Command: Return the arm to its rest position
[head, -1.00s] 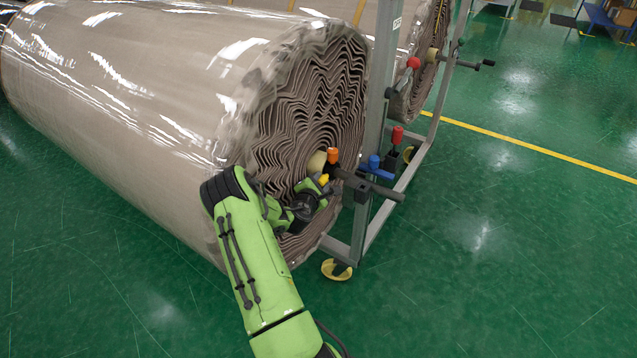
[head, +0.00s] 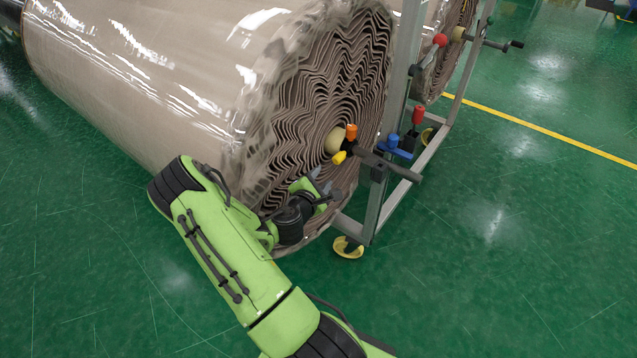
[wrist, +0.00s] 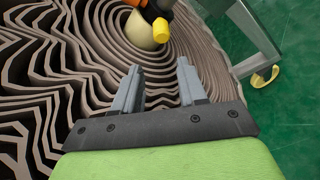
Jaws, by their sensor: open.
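My green arm bends in front of the near end of a large wrapped roll (head: 130,80) in the head view. My gripper (head: 322,180) is in front of the lower part of the roll's wavy layered end, below the core (head: 335,140). In the wrist view my gripper (wrist: 158,75) shows two grey fingers apart with nothing between them. A yellow knob (wrist: 130,52) and the pale core (wrist: 148,30) lie beyond the fingertips, apart from them. Part of the roll's end is hidden behind my arm.
A grey metal frame (head: 385,205) on yellow-covered casters (head: 347,247) stands right of the roll, with orange (head: 351,132), red (head: 418,115) and blue (head: 393,142) handles. A second roll (head: 436,60) stands behind it. Green floor (head: 520,270) is clear at right.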

